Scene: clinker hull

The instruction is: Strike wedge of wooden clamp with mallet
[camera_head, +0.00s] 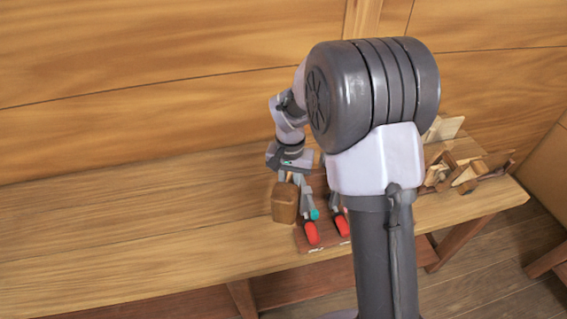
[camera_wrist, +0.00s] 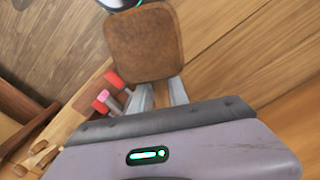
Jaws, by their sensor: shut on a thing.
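The mallet's blocky brown wooden head (camera_head: 285,203) is at the bench's middle, just below my gripper (camera_head: 290,178). In the wrist view the mallet head (camera_wrist: 145,42) fills the space beyond the fingertips of my gripper (camera_wrist: 160,92). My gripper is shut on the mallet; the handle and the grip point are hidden. I cannot tell whether the head touches the bench. Wooden pieces (camera_head: 467,178), possibly the clamp, are at the bench's right end, partly behind my arm. I cannot make out which piece is the wedge.
Red-handled tools (camera_head: 311,232) lie on a reddish-brown board beside the mallet head; red ends also show in the wrist view (camera_wrist: 115,80). The wooden bench (camera_head: 130,225) is clear on its left. A planked wooden wall (camera_head: 150,90) rises behind it. My arm hides part of the bench.

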